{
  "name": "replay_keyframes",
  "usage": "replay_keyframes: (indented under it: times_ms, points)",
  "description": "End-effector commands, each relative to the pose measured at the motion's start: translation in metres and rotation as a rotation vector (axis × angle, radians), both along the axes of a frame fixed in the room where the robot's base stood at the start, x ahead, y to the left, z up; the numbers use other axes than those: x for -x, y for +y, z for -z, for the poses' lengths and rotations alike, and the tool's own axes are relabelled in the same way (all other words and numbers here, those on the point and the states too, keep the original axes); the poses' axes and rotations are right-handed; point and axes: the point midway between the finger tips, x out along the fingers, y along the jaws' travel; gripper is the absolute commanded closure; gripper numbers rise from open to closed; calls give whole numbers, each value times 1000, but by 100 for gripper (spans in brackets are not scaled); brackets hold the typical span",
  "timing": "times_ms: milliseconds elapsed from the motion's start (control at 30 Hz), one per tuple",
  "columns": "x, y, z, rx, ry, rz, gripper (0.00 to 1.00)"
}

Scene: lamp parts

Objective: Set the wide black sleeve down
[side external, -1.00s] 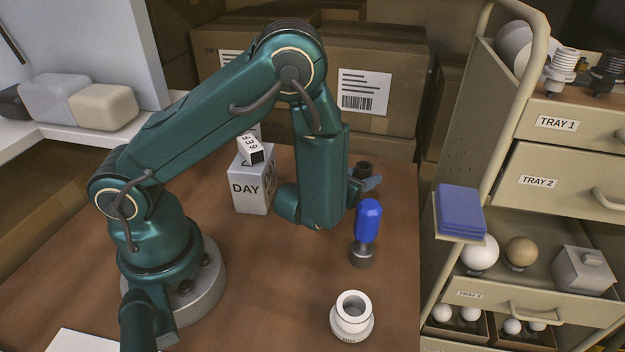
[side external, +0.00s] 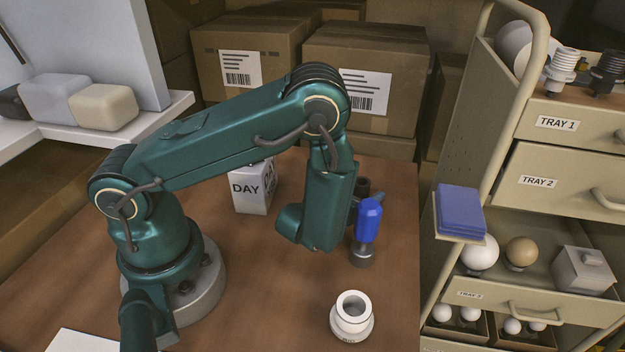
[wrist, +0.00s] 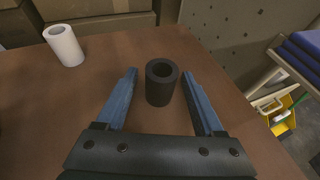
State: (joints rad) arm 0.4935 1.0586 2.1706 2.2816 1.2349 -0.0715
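The wide black sleeve (wrist: 161,85) is a short dark tube with an open top. In the wrist view it stands upright, seemingly on the brown table, between my fingers. My gripper (wrist: 160,73) is open, with a visible gap between the sleeve and each blue finger. In the side view the sleeve's dark top (side external: 362,186) shows just right of my forearm; its lower part is hidden. One finger (side external: 354,213) shows partly beside the arm there, behind the blue-handled tool.
A blue-handled tool (side external: 368,220) stands upright close to my wrist. A white collar (side external: 351,318) stands nearer the front. A white tube (wrist: 64,46) stands at upper left in the wrist view. The DAY box (side external: 247,190) is behind my arm; a drawer trolley (side external: 560,125) borders the right.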

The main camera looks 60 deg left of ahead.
Motion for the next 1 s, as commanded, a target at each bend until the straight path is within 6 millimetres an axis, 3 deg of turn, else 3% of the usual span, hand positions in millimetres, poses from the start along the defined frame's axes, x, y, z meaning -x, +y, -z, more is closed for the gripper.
replay_keyframes:
  times_ms: [333, 1000]
  points:
    - [2, -1, -5, -1, 1, 2, 30]
    - [89, -39, -44, -1, -1, 7, 30]
